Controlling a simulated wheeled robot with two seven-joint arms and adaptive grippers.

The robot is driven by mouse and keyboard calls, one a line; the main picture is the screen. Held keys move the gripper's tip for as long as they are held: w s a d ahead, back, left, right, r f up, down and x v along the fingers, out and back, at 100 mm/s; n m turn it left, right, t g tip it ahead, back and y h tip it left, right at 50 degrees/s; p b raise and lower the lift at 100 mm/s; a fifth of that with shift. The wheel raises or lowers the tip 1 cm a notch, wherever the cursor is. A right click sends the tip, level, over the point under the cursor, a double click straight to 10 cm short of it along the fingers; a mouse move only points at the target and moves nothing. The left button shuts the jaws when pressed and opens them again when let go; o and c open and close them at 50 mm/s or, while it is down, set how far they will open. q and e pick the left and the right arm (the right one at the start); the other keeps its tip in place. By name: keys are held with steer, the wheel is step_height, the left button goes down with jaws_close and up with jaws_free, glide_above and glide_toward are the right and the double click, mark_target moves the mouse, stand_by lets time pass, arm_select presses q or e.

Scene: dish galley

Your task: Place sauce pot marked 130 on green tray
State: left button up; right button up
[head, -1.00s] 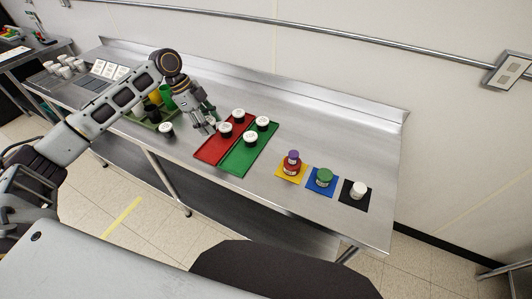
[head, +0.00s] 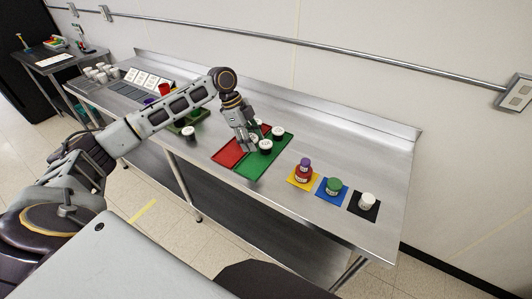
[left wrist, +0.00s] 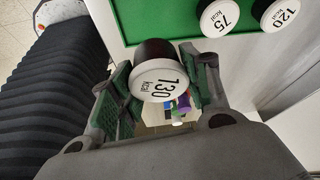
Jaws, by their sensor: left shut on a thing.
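The sauce pot marked 130 (left wrist: 158,82), with a white lid and dark body, sits between my left gripper's fingers in the left wrist view. My left gripper (head: 247,145) is shut on it, over the trays in the head view, where the arm largely hides the held pot. The green tray (head: 252,169) lies on the steel counter; its edge also shows in the left wrist view (left wrist: 150,22). It bears a pot marked 75 (left wrist: 220,17) and one marked 120 (left wrist: 280,14). My right gripper is out of view.
The red tray (head: 227,156) adjoins the green one, partly hidden by my gripper. Another white-lidded pot (head: 188,132) stands to the left.

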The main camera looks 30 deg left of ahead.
arm_select(q)
steer(key=shift+f, duration=2.5)
steer(key=shift+f+p, duration=0.4)
steer(key=shift+f, duration=2.1)
steer(key=shift+s+f, duration=0.1)
steer(key=o, duration=1)
steer(key=v, duration=1.2)
steer(key=shift+b, duration=0.45)
